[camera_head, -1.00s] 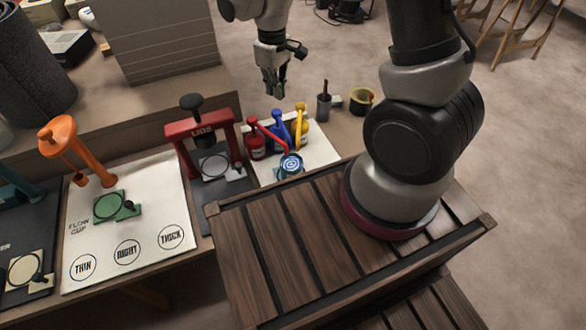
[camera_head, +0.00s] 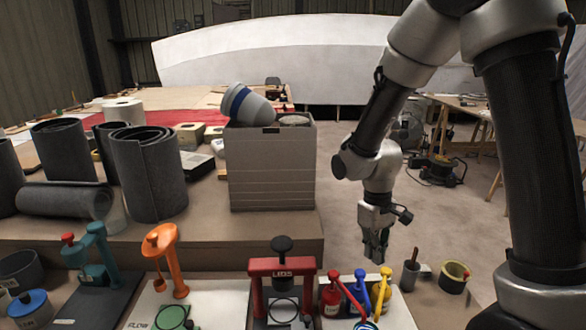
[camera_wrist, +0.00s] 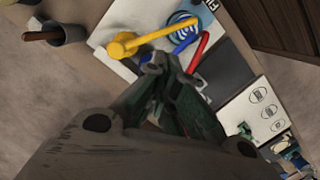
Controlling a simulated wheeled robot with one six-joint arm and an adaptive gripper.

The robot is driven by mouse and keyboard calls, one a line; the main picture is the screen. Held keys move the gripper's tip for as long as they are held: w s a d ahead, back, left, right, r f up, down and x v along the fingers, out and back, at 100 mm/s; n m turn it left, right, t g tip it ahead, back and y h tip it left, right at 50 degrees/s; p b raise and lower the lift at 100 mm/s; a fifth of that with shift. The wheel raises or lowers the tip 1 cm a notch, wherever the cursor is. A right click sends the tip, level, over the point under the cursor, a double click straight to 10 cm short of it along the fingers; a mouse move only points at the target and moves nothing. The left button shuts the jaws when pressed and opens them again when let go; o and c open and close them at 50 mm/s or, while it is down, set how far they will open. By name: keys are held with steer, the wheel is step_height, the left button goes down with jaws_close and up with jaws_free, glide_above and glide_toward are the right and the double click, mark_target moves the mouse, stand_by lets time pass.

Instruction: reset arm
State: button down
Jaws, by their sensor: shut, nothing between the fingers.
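My gripper (camera_head: 376,254) hangs pointing down at the right in the head view, above the far right end of the bench. Its fingers are together with nothing between them. In the wrist view my gripper (camera_wrist: 165,72) reaches over the white board (camera_wrist: 113,22) that carries the red, blue and yellow pump bottles. The yellow pump (camera_wrist: 140,40) lies just beyond the fingertips in that view. In the head view the yellow pump (camera_head: 385,280) and red bottle (camera_head: 331,300) stand below the gripper, apart from it.
A pot with a handle (camera_head: 410,272) and a yellow-lined cup (camera_head: 454,277) stand right of the pumps. A grey box (camera_head: 272,170) stands behind.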

steer(key=s+d+r+m+t, duration=0.1)
steer(key=s+d+r+t, duration=0.1)
steer(key=s+d+r, duration=0.2)
steer(key=s+d+r+m+t, duration=0.2)
steer(key=s+d+r, duration=0.3)
steer(key=r, duration=0.6)
steer(key=s+d+r+m+t, duration=0.1)
steer(key=s+d+r+m, duration=0.1)
steer(key=s+d+r, duration=0.2)
step_height(320, 180, up, 4)
steer(key=shift+s+d+r+t+y, duration=0.1)
steer(key=shift+s+d+t+y, duration=0.25)
steer(key=shift+s, duration=0.9)
